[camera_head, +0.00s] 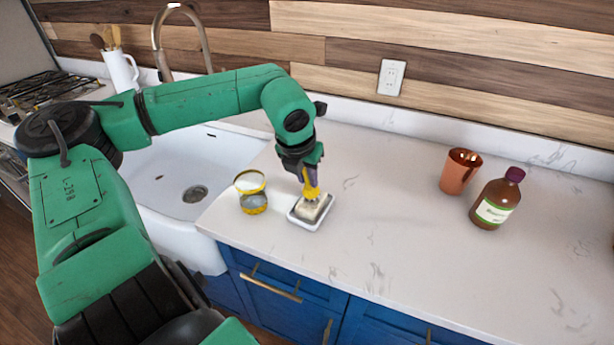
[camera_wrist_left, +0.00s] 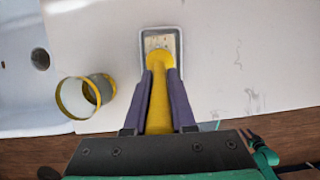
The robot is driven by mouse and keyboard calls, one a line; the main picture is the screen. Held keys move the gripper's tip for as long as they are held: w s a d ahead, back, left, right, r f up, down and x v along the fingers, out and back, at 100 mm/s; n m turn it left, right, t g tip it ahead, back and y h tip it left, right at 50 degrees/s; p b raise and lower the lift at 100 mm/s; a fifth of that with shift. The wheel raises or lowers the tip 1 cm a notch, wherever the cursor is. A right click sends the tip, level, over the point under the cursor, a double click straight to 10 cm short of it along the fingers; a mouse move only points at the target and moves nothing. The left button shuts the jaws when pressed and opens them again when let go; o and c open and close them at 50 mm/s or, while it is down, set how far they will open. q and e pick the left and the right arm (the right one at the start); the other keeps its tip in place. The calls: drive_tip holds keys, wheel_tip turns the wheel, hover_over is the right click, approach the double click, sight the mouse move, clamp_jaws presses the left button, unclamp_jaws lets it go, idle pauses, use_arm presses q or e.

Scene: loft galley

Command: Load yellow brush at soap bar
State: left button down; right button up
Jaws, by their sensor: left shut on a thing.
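My left gripper (camera_head: 306,170) is shut on the yellow brush (camera_head: 311,190). The brush also shows in the left wrist view (camera_wrist_left: 159,105), its handle between the two purple-grey fingers and its head pointing away from the wrist. The brush head is at the pale soap bar (camera_head: 313,207), which lies in a white dish (camera_head: 308,224) on the counter. In the head view the head overlaps the top of the soap; whether it presses on it I cannot tell. The head hides part of the soap in the wrist view.
A glass with yellow bands (camera_head: 254,206) stands just left of the dish. The white sink (camera_head: 165,185) lies further left with a tall faucet (camera_head: 183,22) behind. A copper cup (camera_head: 459,171) and a brown bottle (camera_head: 495,202) stand at the right. The counter between is clear.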

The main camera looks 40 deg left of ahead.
use_arm(q)
drive_tip(key=shift+f+b, duration=0.15)
drive_tip(key=shift+b, duration=0.15)
idle(1.0)
drive_tip(key=shift+r+p, duration=1.95)
drive_tip(key=shift+r, duration=1.7)
drive_tip(key=shift+f, duration=0.1)
wheel_tip(320, 180, down, 7)
drive_tip(key=b, duration=0.4)
drive_tip(key=shift+f, duration=0.1)
drive_tip(key=shift+s, duration=0.1)
